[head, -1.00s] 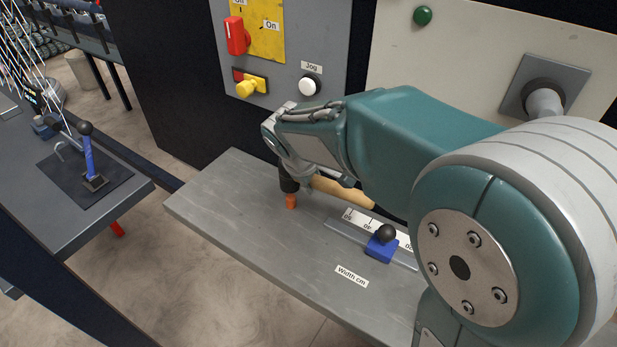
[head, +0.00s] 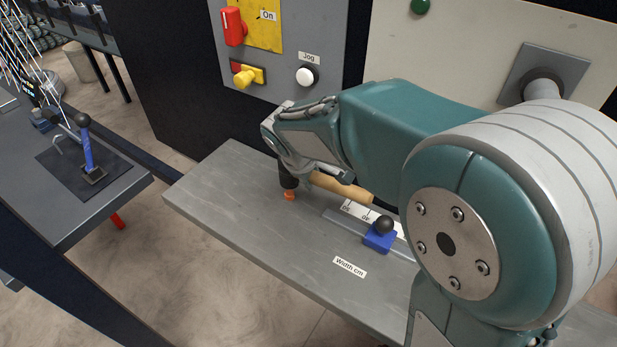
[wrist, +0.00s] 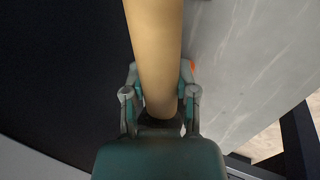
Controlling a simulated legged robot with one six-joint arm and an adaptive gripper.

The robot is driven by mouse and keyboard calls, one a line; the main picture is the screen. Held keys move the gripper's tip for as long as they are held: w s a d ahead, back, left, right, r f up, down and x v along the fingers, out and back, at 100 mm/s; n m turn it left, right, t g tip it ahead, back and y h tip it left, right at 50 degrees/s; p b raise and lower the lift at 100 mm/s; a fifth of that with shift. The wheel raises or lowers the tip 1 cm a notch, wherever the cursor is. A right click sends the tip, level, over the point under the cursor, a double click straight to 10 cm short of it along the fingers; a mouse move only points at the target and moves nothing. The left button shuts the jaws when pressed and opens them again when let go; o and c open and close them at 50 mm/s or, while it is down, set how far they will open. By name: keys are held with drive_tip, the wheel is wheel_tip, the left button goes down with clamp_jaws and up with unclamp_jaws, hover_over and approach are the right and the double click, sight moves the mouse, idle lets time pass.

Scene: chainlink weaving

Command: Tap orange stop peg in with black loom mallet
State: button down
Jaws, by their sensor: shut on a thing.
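The black loom mallet has a black head (head: 288,172) and a pale wooden handle (head: 341,188). My gripper (head: 297,168) is shut on the mallet's handle close to the head. In the wrist view, the handle (wrist: 155,50) runs between the two fingers of my gripper (wrist: 160,95). The orange stop peg (head: 289,196) stands in the grey shelf, directly below the mallet head, with only a short part showing. The head appears to touch the peg's top. In the wrist view, a sliver of the orange peg (wrist: 192,65) shows beside the right finger.
A blue slider with a black knob (head: 380,237) sits on a scale rail right of the peg. The grey shelf (head: 235,200) is clear to the left. A control panel with a red switch (head: 233,27) and white Jog button (head: 305,76) rises behind.

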drive_tip(key=shift+r, duration=2.55)
